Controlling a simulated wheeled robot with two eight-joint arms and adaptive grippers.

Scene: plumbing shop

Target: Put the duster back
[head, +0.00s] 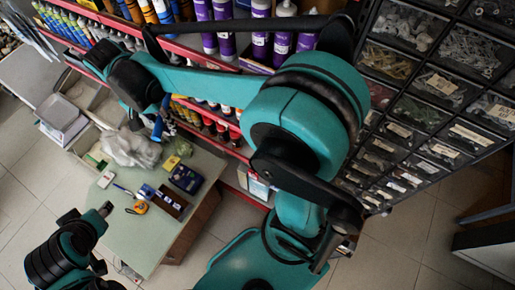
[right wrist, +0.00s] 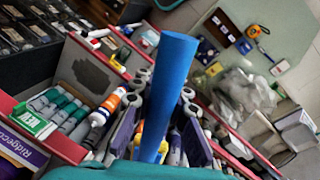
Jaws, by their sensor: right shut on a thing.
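My right gripper (head: 158,128) is in front of the red shelving in the head view, above the back of the green table. In the right wrist view its two fingers (right wrist: 160,118) are closed on a thick blue rod (right wrist: 172,75), which looks like the duster's handle. The rod sticks out toward the top of that view. The duster's other end cannot be made out; it is hidden by the gripper and the clutter behind. My left arm shows at the lower left of the head view (head: 82,232); its fingers cannot be clearly read.
The green table (head: 140,222) holds a clear plastic bag (head: 130,148), an orange tape measure (head: 139,207) and small boxes. Red shelves (head: 210,55) with bottles and tubes stand behind. A drawer cabinet (head: 425,115) stands at right. The floor before the table is open.

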